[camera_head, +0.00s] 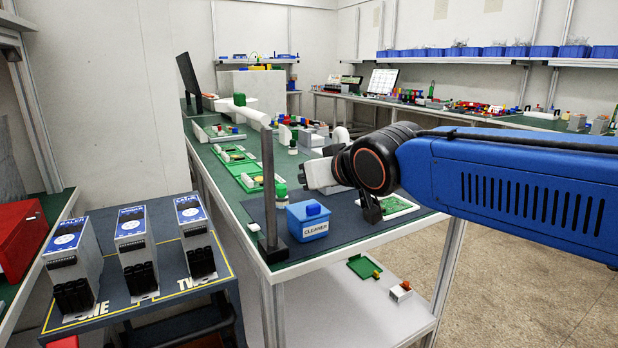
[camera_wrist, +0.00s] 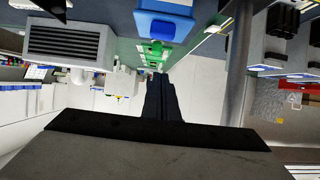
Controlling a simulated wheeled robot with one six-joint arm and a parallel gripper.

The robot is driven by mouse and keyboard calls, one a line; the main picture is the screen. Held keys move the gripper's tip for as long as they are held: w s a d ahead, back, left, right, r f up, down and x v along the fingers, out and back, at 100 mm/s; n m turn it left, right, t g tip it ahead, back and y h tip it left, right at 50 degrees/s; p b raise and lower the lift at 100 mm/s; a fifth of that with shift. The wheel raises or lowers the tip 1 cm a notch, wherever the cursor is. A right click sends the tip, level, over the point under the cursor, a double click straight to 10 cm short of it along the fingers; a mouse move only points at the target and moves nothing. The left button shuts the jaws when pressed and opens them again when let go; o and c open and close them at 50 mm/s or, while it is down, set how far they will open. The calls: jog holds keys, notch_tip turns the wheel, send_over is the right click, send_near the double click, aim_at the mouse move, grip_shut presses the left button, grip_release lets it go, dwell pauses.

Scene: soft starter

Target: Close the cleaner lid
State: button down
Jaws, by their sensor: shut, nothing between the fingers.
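The blue cleaner box (camera_head: 296,232) stands near the front edge of the green-topped bench, with a white CLEANER label on its front. A darker blue raised piece (camera_head: 313,209) shows on its top. At this size I cannot tell whether its lid is open or shut. The box also shows at the top of the wrist view (camera_wrist: 165,8), which is upside down. My gripper (camera_head: 372,211) is right of the box and apart from it, above the bench. In the wrist view its dark fingers (camera_wrist: 159,84) are together and empty.
A dark upright post (camera_head: 268,190) stands just left of the box. A green board (camera_head: 398,206) lies on the bench to the right, beyond my gripper. Green trays (camera_head: 240,165) lie further back. Three grey units (camera_head: 130,245) stand on the dark table at the left.

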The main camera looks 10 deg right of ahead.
jog(key=shift+r, duration=0.1)
jog(key=shift+r, duration=2.3)
jog(key=s+d+f, duration=0.3)
jog(key=s, duration=0.6)
jog(key=s+d+f+m+g+h, duration=0.1)
jog(key=s+d+f, duration=0.3)
jog(key=f, duration=0.4)
jog(key=s+d+f+m+g+h, duration=0.1)
jog(key=s+d+f+g, duration=0.3)
jog(key=f, duration=0.5)
jog(key=s+d+f+m+g+h, duration=0.1)
jog(key=s+d+f+g+h, duration=0.1)
jog(key=s+d+f, duration=0.4)
notch_tip(320, 180, down, 3)
jog(key=shift+s+r+m+g, duration=0.1)
jog(key=shift+s+m+g, duration=0.2)
jog(key=shift+s, duration=0.65)
